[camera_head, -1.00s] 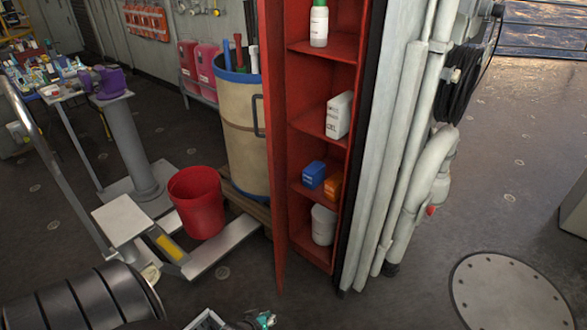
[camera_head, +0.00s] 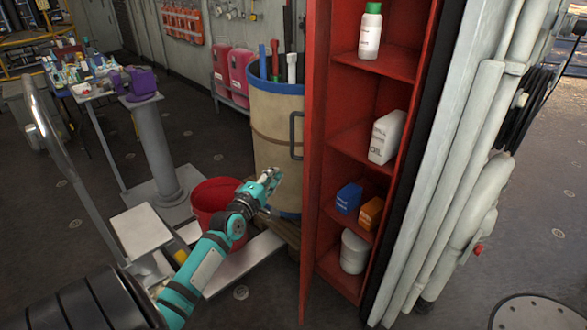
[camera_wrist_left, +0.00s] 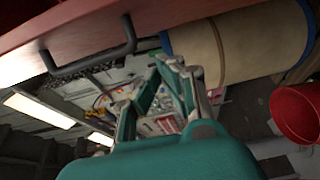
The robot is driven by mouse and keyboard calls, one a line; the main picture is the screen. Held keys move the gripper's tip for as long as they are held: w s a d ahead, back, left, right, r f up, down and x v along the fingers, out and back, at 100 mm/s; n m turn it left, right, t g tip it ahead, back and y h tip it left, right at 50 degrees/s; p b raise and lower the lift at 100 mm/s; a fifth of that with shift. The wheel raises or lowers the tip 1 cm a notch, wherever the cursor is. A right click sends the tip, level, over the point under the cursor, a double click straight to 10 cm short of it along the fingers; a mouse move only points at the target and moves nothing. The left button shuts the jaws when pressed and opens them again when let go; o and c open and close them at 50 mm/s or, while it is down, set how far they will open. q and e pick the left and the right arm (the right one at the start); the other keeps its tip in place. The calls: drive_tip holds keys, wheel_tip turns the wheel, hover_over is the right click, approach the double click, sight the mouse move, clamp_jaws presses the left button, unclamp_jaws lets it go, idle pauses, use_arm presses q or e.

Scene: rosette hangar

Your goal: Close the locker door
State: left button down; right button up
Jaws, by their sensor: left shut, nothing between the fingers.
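The red locker (camera_head: 352,135) stands open in the head view, with bottles and boxes on its shelves. Its red door (camera_head: 312,200) is swung out toward me and shows almost edge-on. A dark handle (camera_head: 296,135) sits on the door's left face. My left gripper (camera_head: 272,178) is shut and empty, to the left of the door and below the handle, apart from it. In the left wrist view, the door (camera_wrist_left: 100,25) crosses the top with its handle (camera_wrist_left: 95,60), and my left gripper (camera_wrist_left: 178,62) shows beside it. My right gripper is not in view.
A beige drum (camera_head: 272,120) with a blue rim stands left of the door. A red bucket (camera_head: 210,195) sits behind my left arm, near a platform scale (camera_head: 142,230). Grey pipes (camera_head: 455,190) run along the locker's right side.

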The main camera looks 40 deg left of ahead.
use_arm(q)
drive_tip(key=w+d+p, duration=0.2)
drive_tip(key=w, duration=0.4)
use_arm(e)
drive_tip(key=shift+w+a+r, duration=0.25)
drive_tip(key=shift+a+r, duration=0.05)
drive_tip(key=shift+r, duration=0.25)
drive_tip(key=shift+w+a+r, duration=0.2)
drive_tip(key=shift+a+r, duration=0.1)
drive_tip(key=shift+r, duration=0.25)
use_arm(q)
drive_tip(key=shift+w+d, duration=0.1)
drive_tip(key=shift+d, duration=0.05)
